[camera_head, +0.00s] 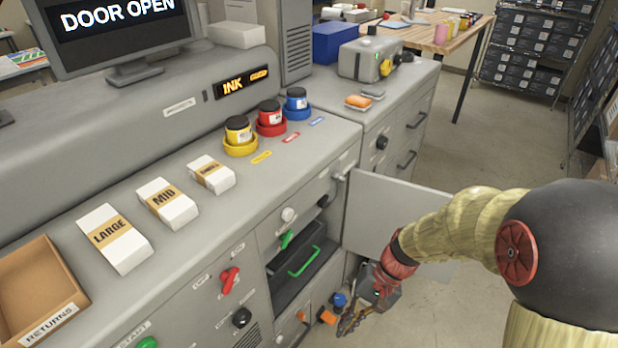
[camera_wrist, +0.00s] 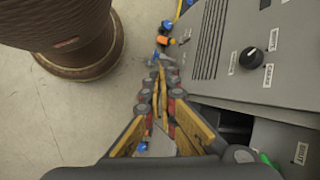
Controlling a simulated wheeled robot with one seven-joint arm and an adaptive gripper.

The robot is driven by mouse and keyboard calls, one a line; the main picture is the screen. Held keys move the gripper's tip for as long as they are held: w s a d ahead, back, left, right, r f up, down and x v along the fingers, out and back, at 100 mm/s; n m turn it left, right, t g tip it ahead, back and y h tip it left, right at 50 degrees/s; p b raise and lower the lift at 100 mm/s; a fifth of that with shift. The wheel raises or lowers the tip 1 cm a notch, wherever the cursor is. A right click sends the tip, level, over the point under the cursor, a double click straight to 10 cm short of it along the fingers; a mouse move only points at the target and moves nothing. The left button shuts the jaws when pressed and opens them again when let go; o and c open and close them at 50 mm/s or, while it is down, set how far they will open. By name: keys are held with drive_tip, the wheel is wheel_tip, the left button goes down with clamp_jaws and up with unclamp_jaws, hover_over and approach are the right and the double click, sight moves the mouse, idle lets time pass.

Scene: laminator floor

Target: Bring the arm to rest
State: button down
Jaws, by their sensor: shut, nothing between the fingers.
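My arm reaches in from the right of the head view and bends down along the front of the grey machine (camera_head: 215,262). My gripper (camera_head: 345,328) hangs low beside the machine's front, pointing down, near a blue part (camera_head: 339,299) and an orange part (camera_head: 326,316). In the wrist view the fingers of my gripper (camera_wrist: 158,68) come together with nothing between them. Blue and orange parts show just beyond the fingertips there, against the machine's side; I cannot tell whether the fingers touch them.
A pale door panel (camera_head: 375,205) stands open close to my forearm. Behind it is an open bay with a green-handled tray (camera_head: 304,262). Paper packs, ink jars and a returns box (camera_head: 38,290) sit on the counter. Bare floor (camera_head: 455,160) lies to the right.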

drive_tip(key=s+d+r+n+t+h, duration=0.1)
drive_tip(key=s+d+r+t+h, duration=0.1)
drive_tip(key=r, duration=1)
drive_tip(key=s+d+r+n+t+h+p, duration=0.1)
drive_tip(key=d+r+t, duration=0.5)
drive_tip(key=r, duration=0.7)
drive_tip(key=s+d+n+h, duration=0.1)
drive_tip(key=s+d+h, duration=0.1)
drive_tip(key=s, duration=0.1)
drive_tip(key=shift+s+n+t+h, duration=0.25)
drive_tip(key=shift+n+t+h, duration=0.05)
drive_tip(key=shift+t, duration=0.1)
drive_tip(key=c, duration=2.5)
unclamp_jaws()
drive_tip(key=shift+c, duration=0.2)
